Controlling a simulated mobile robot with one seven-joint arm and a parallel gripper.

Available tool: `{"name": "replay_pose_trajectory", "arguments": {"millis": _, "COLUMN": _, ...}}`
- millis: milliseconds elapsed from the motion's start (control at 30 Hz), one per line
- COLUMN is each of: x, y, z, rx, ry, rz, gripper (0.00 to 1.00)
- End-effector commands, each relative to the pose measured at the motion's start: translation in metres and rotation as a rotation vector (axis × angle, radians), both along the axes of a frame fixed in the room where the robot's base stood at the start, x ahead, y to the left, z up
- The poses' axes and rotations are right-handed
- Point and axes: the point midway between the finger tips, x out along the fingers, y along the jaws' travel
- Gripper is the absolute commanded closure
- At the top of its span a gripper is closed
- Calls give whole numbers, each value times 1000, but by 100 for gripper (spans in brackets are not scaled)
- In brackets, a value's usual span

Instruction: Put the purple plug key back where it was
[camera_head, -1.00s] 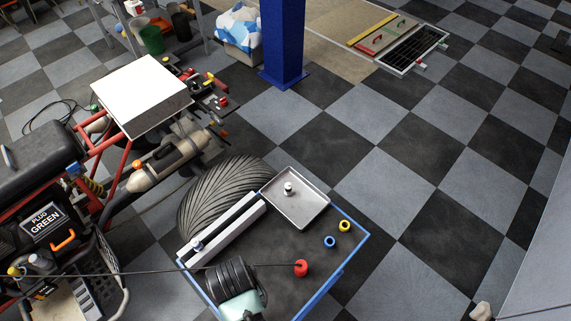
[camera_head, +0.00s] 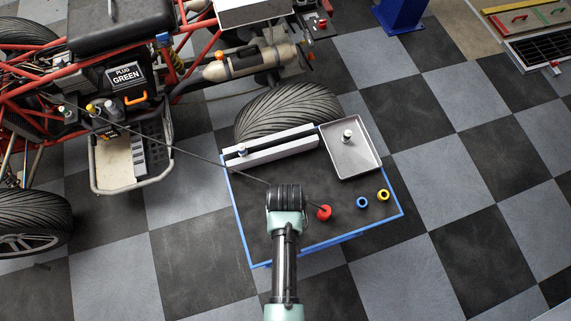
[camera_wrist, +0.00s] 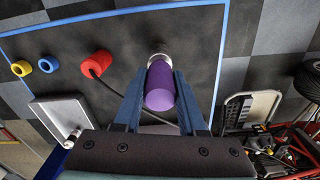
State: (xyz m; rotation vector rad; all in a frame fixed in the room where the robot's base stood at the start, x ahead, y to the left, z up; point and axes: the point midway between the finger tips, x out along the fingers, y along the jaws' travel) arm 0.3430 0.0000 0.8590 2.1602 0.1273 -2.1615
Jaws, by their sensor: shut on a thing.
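The purple plug key (camera_wrist: 160,99) is a purple cylinder between the two blue fingers of my gripper (camera_wrist: 161,78) in the wrist view. My gripper is shut on it. A round silvery metal part (camera_wrist: 160,57) shows at its far end, close to the dark work surface (camera_wrist: 215,50); I cannot tell whether it touches. In the head view my wrist (camera_head: 285,197) is above the dark blue-edged table (camera_head: 255,225) and hides the key and fingers. A red plug (camera_head: 324,212) with a cable lies just right of my wrist.
Blue (camera_head: 362,202) and yellow (camera_head: 383,195) rings lie right of the red plug. A grey tray (camera_head: 365,165) with a silvery peg (camera_head: 347,136) and a white rail (camera_head: 285,153) are at the table's back.

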Motion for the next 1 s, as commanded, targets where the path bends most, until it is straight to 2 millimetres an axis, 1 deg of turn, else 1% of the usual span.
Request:
{"name": "replay_pose_trajectory", "arguments": {"millis": 33, "x": 1, "y": 0, "z": -5, "rx": 0, "ry": -1, "rz": 0, "gripper": 100}}
{"name": "replay_pose_trajectory", "arguments": {"millis": 100, "x": 1, "y": 0, "z": -10, "rx": 0, "ry": -1, "rz": 0, "gripper": 100}}
{"name": "replay_pose_trajectory", "arguments": {"millis": 367, "x": 1, "y": 0, "z": -11, "rx": 0, "ry": -3, "rz": 0, "gripper": 100}}
{"name": "replay_pose_trajectory", "arguments": {"millis": 500, "x": 0, "y": 0, "z": -15, "rx": 0, "ry": -2, "rz": 0, "gripper": 100}}
{"name": "replay_pose_trajectory", "arguments": {"millis": 533, "x": 0, "y": 0, "z": -15, "rx": 0, "ry": -1, "rz": 0, "gripper": 56}}
{"name": "replay_pose_trajectory", "arguments": {"millis": 667, "x": 0, "y": 0, "z": -14, "rx": 0, "ry": -1, "rz": 0, "gripper": 33}}
{"name": "replay_pose_trajectory", "arguments": {"millis": 700, "x": 0, "y": 0, "z": -14, "rx": 0, "ry": -1, "rz": 0, "gripper": 30}}
{"name": "replay_pose_trajectory", "arguments": {"millis": 1000, "x": 0, "y": 0, "z": -12, "rx": 0, "ry": -1, "rz": 0, "gripper": 30}}
